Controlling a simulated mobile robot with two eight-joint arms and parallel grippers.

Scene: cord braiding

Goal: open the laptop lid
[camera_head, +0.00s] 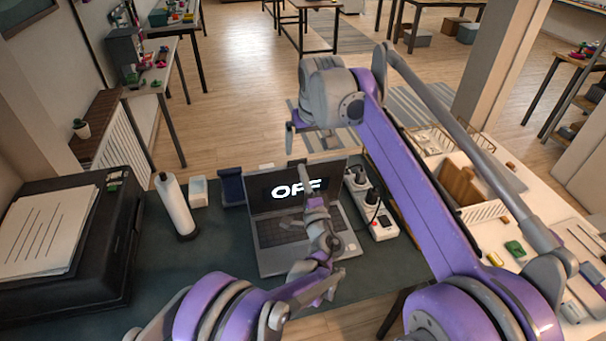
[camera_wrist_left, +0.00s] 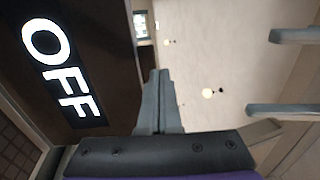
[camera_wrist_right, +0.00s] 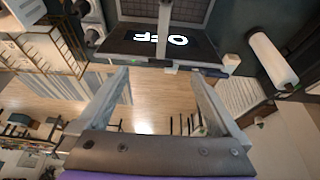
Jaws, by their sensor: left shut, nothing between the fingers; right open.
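The laptop (camera_head: 270,240) stands on the dark desk with its lid (camera_head: 263,205) raised at a wide angle; the screen reads OFF. The screen also shows large at the left of the left wrist view (camera_wrist_left: 60,75). My left gripper (camera_head: 305,176) is shut and empty, in front of the screen, hiding part of it and the keyboard; I cannot tell whether it touches the lid. My right gripper (camera_head: 291,120) is open and empty, beyond the lid. In the right wrist view its fingers (camera_wrist_right: 157,80) are apart, with the laptop upside down above them.
A power strip (camera_head: 383,228) with plugs lies right of the laptop. A white roll (camera_head: 174,205), a small white box (camera_head: 198,191) and a dark blue holder (camera_head: 231,187) stand left. A black printer-like box (camera_head: 110,235) fills the far left. A cluttered white table (camera_head: 500,240) is at right.

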